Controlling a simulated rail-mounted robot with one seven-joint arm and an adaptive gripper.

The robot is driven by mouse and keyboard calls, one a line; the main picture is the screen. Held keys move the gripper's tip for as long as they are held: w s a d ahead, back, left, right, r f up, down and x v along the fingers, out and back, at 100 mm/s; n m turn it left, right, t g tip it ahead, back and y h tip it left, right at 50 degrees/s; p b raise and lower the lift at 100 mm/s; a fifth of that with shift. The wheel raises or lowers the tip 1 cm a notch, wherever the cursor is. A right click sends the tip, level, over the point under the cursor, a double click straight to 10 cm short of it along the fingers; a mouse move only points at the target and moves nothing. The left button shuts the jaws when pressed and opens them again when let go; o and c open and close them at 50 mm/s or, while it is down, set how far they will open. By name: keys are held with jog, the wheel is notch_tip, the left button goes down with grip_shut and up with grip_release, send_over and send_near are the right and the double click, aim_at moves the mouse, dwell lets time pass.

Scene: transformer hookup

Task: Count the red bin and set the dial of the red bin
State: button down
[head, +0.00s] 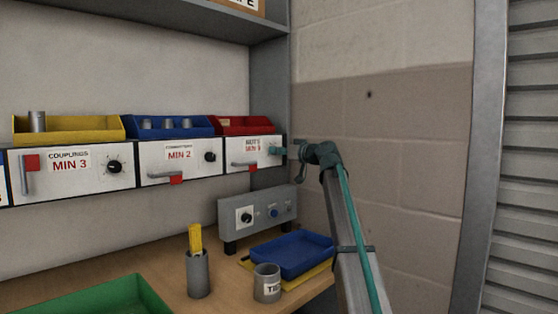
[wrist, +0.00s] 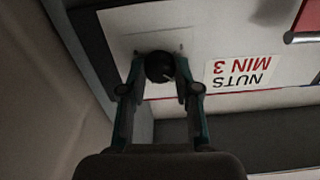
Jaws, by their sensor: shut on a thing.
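The red bin (head: 245,129) stands on the shelf at the right end of the row; its contents are hard to make out. The panel below it carries the label NUTS MIN 3 (wrist: 238,70), upside down in the wrist view. Its black dial (wrist: 160,67) is at the panel's right end. My gripper (wrist: 160,72) has one finger on each side of the dial and is shut on it. In the head view my gripper (head: 280,151) reaches the panel from the right and hides the dial.
A yellow bin (head: 70,128) and a blue bin (head: 168,128) stand left, over panels with dials and red-tipped levers. A grey control box (head: 258,212), blue tray (head: 292,256), tin cup (head: 267,284), pencil holder (head: 198,274) and green tray (head: 95,300) are on the bench. A wall is close right.

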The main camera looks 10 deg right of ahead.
jog(key=n+b, duration=0.3)
jog(key=n, duration=0.1)
jog(key=shift+f+n, duration=0.1)
jog(key=shift+n, duration=0.3)
dwell(0.4)
jog(key=c, duration=0.8)
grip_release()
jog(key=v, duration=1.2)
